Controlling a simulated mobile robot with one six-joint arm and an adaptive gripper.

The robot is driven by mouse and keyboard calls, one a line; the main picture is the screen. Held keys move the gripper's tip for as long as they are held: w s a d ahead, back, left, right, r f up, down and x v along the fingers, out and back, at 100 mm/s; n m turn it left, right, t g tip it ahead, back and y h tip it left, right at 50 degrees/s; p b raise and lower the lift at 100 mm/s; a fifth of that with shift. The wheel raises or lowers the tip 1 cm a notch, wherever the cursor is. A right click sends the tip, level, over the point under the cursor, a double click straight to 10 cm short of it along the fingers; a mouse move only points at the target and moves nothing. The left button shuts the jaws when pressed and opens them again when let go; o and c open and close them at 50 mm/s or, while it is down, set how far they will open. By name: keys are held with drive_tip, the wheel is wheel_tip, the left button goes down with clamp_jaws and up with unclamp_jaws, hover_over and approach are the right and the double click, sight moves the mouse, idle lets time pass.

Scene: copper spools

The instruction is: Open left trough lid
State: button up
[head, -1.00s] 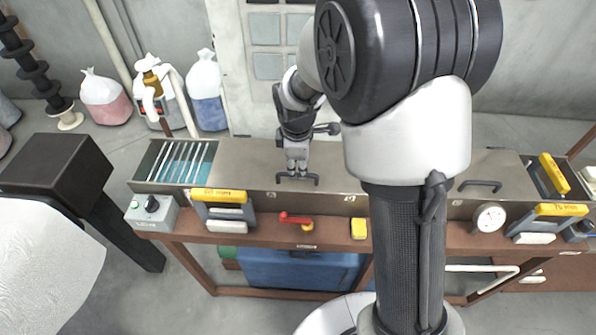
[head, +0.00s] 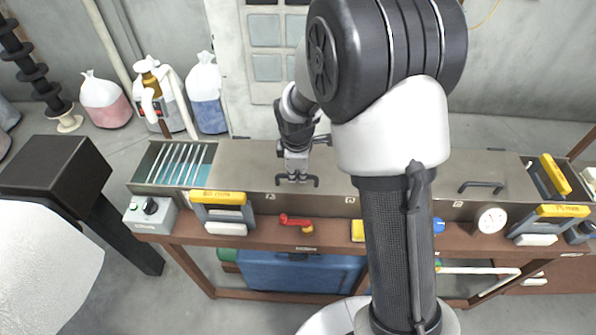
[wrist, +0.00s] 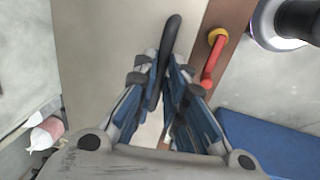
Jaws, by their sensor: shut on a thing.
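The left trough lid (head: 240,170) is a flat grey-brown metal panel on the bench, lying closed and level as far as I can see. Its black bar handle (head: 313,181) is near the front edge. My gripper (head: 297,178) reaches down to the handle from behind. In the wrist view, the black handle (wrist: 171,40) runs down between the two fingers of my gripper (wrist: 169,75), which are shut on it. The lid (wrist: 105,50) fills the left of the handle there. My arm hides the lid's right part in the head view.
An open trough section with rods (head: 180,163) is at the left end. A red lever (head: 292,220) and yellow-topped clamps (head: 218,197) line the front edge. A second handled lid (head: 490,178) lies to the right. Bagged containers (head: 207,95) stand behind on the floor.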

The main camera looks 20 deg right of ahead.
clamp_jaws()
drive_tip(key=shift+r, duration=0.1)
